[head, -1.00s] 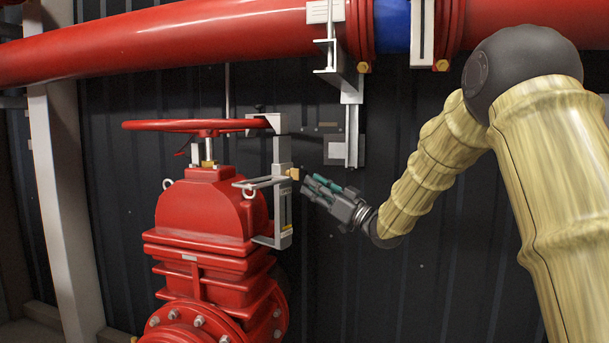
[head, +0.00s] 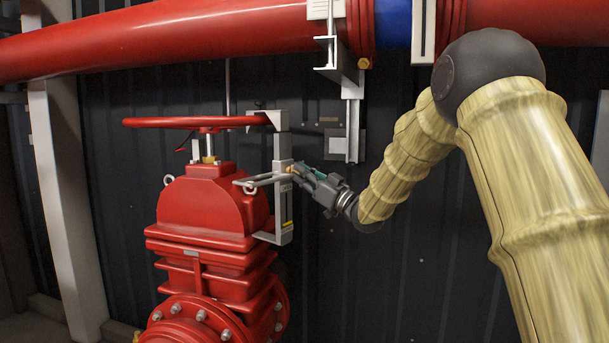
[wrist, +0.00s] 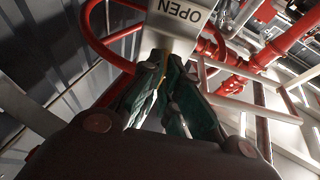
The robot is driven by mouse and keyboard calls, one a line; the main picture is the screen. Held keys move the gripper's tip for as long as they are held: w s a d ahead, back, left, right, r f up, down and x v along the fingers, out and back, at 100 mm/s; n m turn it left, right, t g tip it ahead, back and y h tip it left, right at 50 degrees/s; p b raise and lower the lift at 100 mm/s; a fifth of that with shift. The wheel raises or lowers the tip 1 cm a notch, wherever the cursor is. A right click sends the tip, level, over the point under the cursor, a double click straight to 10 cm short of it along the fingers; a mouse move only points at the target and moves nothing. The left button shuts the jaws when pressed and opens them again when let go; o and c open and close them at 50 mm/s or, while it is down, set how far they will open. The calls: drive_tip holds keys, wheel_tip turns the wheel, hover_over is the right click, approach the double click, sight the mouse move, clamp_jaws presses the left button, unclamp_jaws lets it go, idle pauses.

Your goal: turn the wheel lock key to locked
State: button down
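The red wheel (head: 165,122) sits on top of the red valve. A grey lock bracket (head: 283,205) stands at its right side, from the wheel rim down to the valve body. The small brass key (head: 290,169) is on the bracket's right face, mostly hidden by my fingers. My gripper (head: 296,170) reaches it from the right. In the wrist view the teal fingertips (wrist: 164,66) come together around a sliver of brass, and they look closed on it. Just beyond, a grey plate marked OPEN (wrist: 180,18) appears upside down.
A red pipe (head: 180,40) runs across the top, with a grey bracket (head: 352,120) hanging below it, above my gripper. A dark ribbed wall (head: 420,270) is behind. The space below my gripper is clear.

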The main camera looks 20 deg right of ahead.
drive_tip(key=shift+d, duration=0.25)
drive_tip(key=shift+w+a+r+n+g+y+b, duration=0.1)
drive_tip(key=shift+n+g+y+b, duration=0.2)
drive_tip(key=shift+n+g+b, duration=2.05)
drive_tip(key=shift+s+d+r+n+g+y+b, duration=0.1)
drive_tip(key=shift+n+g+y+b, duration=0.3)
drive_tip(key=shift+n+b, duration=3.65)
drive_tip(key=shift+w+a+n+g+y+b, duration=0.15)
drive_tip(key=shift+n+g+b, duration=1.45)
drive_tip(key=shift+n, duration=3.2)
drive_tip(key=c, duration=1.6)
unclamp_jaws()
drive_tip(key=shift+c, duration=0.2)
